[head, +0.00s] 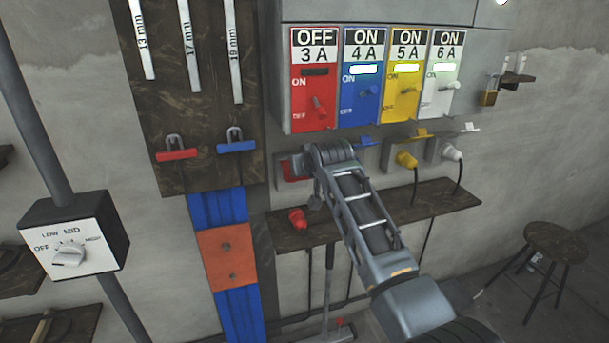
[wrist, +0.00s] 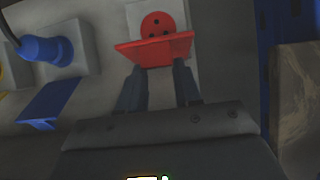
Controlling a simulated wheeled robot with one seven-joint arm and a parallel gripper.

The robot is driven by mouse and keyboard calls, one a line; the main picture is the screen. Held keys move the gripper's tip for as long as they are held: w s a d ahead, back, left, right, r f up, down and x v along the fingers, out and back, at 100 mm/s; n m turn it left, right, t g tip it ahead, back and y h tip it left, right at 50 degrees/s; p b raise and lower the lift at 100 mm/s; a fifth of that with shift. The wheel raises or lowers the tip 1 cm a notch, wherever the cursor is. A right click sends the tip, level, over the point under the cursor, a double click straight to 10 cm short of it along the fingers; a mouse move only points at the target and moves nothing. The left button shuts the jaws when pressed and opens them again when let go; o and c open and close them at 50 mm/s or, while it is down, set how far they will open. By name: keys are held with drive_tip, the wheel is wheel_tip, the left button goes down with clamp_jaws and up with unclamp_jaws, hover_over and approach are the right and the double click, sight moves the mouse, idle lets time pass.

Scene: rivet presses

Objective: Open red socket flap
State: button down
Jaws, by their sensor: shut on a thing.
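The red socket (wrist: 158,22) shows in the wrist view as a round red face with dark holes on a light plate. Its red flap (wrist: 154,49) stands out from the plate, leaving the holes in sight. My gripper (wrist: 157,68) has its two dark fingers, a little apart, at the flap's outer edge, and is shut on it. In the head view my gripper (head: 318,180) is at the red socket (head: 290,168) and hides most of it. A red plug (head: 298,218) lies on the shelf below.
Blue, yellow and white sockets (head: 452,152) continue to the right. The shelf (head: 440,198) runs below them. The red 3 A switch (head: 314,95) above reads OFF; its neighbours read ON. A stool (head: 556,242) stands at the right.

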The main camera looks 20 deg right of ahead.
drive_tip(key=shift+w+r, duration=0.3)
drive_tip(key=shift+r, duration=0.7)
drive_tip(key=c, duration=1.2)
unclamp_jaws()
drive_tip(key=o, duration=0.4)
drive_tip(key=shift+f, duration=0.25)
drive_tip(key=shift+o, duration=0.2)
drive_tip(key=shift+s+r, duration=0.15)
drive_tip(key=shift+s, duration=0.35)
drive_tip(key=v, duration=0.6)
drive_tip(key=shift+s+r, duration=0.25)
drive_tip(key=shift+s, duration=0.05)
